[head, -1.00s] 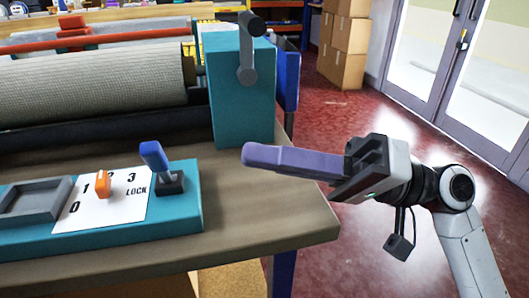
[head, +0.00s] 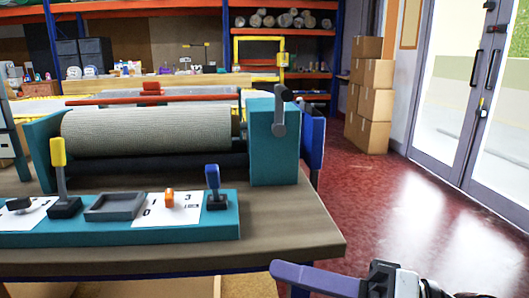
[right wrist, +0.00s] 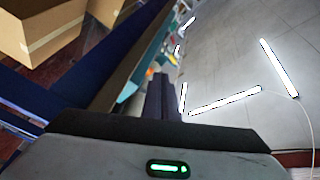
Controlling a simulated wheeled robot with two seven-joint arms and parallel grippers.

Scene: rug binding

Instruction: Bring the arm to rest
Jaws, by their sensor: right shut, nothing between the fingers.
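My right gripper (head: 280,271) is low in the head view, just off the front right edge of the workbench (head: 300,222). Its long purple fingers are together, with nothing between them, and point left. In the right wrist view my right gripper (right wrist: 160,85) shows as dark fingers beyond the wrist housing, clear of contact. Most of my right arm is cut off by the bottom of the head view. My left gripper is in neither view.
A teal control panel on the bench carries a blue-handled lever (head: 213,185), an orange switch (head: 169,197) and a yellow-handled lever (head: 59,165). Behind is a grey-white roll (head: 145,135). Cardboard boxes (head: 370,105) stand at the back right. The red floor (head: 400,210) there is clear.

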